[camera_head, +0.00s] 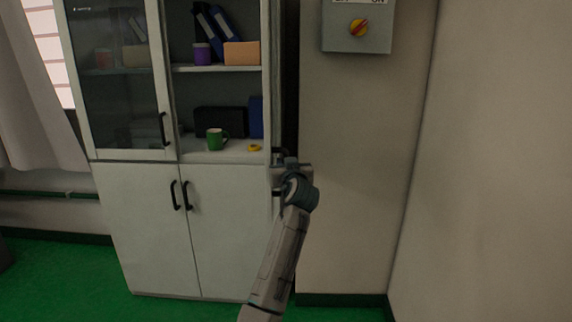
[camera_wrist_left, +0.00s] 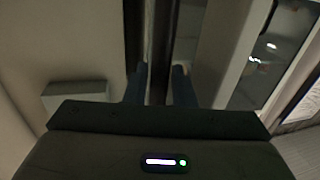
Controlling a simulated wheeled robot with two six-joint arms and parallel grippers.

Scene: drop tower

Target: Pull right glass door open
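The right upper compartment of the white cabinet (camera_head: 231,176) shows no glass in front of it in the head view. The right glass door (camera_head: 275,75) appears swung out and seen nearly edge-on at the cabinet's right side; its handle cannot be made out. The left glass door (camera_head: 115,85) is closed, with a black handle. My left gripper (camera_head: 277,158) is at the cabinet's right edge, just below the shelf level. In the left wrist view its two fingers (camera_wrist_left: 161,85) are apart, with a dark upright strip showing between them. My right gripper is not in view.
A grey switch box (camera_head: 345,40) with a red and yellow knob hangs on the wall to the right. Shelves hold a green mug (camera_head: 216,139), a purple cup (camera_head: 202,54) and blue binders (camera_head: 215,30). Closed lower doors (camera_head: 145,235) stand below. Green floor lies in front.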

